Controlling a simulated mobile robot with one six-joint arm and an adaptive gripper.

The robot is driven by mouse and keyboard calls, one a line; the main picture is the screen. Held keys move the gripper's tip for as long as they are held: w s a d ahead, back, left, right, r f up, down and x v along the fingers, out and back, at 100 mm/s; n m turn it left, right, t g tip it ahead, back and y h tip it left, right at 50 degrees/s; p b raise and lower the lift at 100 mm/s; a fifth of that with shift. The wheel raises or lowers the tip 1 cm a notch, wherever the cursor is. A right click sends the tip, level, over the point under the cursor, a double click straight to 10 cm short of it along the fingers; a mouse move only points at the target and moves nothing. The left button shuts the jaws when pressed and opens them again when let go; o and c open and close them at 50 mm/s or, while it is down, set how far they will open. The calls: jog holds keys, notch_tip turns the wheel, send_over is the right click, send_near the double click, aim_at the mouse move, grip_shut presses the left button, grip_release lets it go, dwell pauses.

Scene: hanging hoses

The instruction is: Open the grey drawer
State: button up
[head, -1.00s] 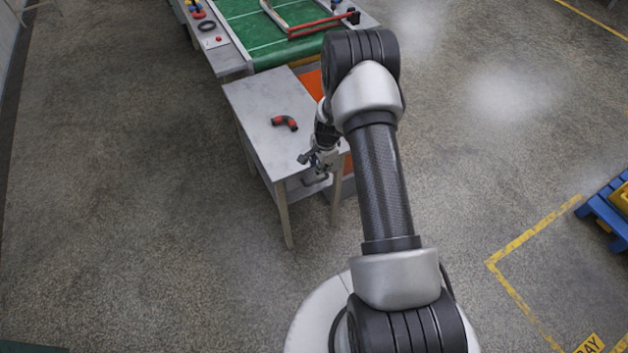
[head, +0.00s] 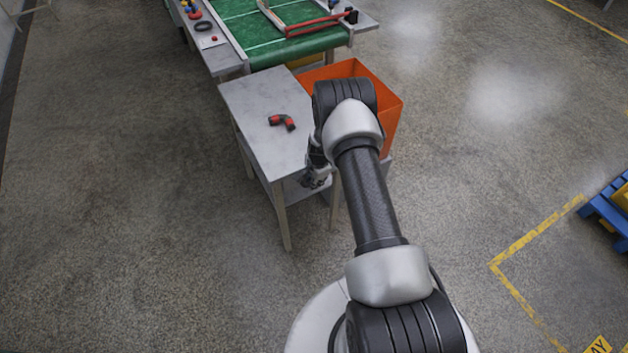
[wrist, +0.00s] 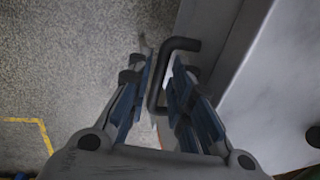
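The grey drawer (head: 292,187) is set in the end of a small grey table and looks shut. Its dark bar handle (wrist: 178,45) shows in the wrist view, standing out from the pale drawer front (wrist: 208,35). My gripper (wrist: 162,70) is open, with one blue-padded finger on each side of the handle's long bar. The bar lies between the fingers, with a narrow gap visible; contact with either finger is hard to tell. In the head view my gripper (head: 316,180) is at the drawer front and hides the handle.
A red and black hose piece (head: 282,122) lies on the grey tabletop (head: 258,95). An orange bin (head: 385,105) stands right of the table, close to my arm. A green conveyor (head: 290,45) is behind. The floor in front and to the left is clear.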

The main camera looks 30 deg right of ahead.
jog(key=shift+c, duration=0.5)
grip_shut()
jog(key=shift+s, duration=0.1)
